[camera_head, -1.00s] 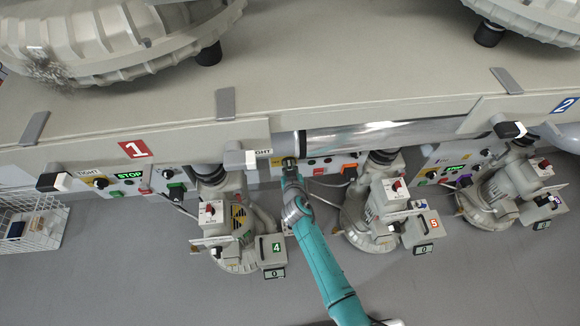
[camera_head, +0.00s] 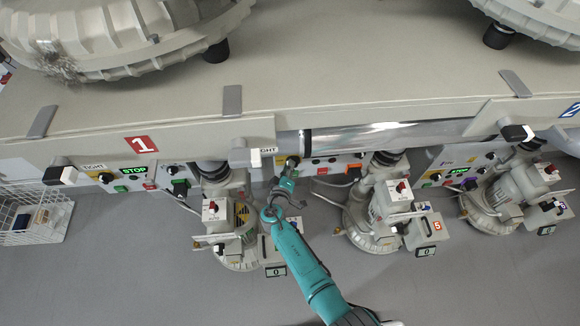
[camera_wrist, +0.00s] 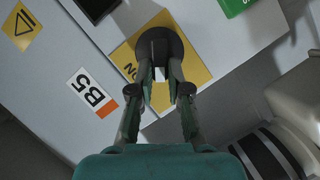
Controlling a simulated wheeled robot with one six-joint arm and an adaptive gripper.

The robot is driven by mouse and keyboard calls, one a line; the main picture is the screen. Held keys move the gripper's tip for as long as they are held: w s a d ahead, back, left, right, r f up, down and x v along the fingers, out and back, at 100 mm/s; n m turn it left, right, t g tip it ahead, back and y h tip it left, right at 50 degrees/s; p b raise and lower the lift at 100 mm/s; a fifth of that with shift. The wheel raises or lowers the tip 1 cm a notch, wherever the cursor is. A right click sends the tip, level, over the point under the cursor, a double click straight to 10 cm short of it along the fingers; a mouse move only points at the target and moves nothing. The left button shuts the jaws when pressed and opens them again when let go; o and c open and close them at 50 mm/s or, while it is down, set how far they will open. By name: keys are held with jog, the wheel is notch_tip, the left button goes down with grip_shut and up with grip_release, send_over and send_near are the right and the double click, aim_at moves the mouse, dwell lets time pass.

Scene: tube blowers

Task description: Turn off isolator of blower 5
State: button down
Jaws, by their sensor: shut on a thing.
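The isolator knob (camera_wrist: 174,42) of blower 5 is a round black rotary switch on a yellow plate (camera_wrist: 192,75) in the wrist view. A white label reading B5 (camera_wrist: 92,96) is beside it. My gripper (camera_wrist: 160,72) is shut on the knob's grip and partly covers the plate's lettering, so the switch position is hard to read. In the head view my gripper (camera_head: 289,168) is at the panel under the long beam, left of blower 5 (camera_head: 385,205), which carries an orange 5 tag (camera_head: 437,225).
Blower 4 (camera_head: 222,205) stands close left of my arm. Another blower (camera_head: 500,190) is at the right. A metal pipe (camera_head: 390,137) runs above the panel. A wire basket (camera_head: 35,215) is at the far left. The floor in front is clear.

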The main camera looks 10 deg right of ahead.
jog(key=shift+w+a+f+n+t+h, duration=0.1)
jog(key=shift+f+n+t+h, duration=0.2)
jog(key=shift+n, duration=0.65)
jog(key=shift+a+f+n+t+h, duration=0.1)
jog(key=shift+n+t+h, duration=0.25)
jog(key=shift+n, duration=0.65)
jog(key=shift+w+f+n+t+h, duration=0.15)
jog(key=shift+n+t+h, duration=0.15)
jog(key=shift+n, duration=0.65)
jog(key=shift+s, duration=0.1)
jog(key=c, duration=1.1)
grip_release()
jog(key=shift+f, duration=0.1)
jog(key=v, duration=1.2)
jog(key=shift+f, duration=0.15)
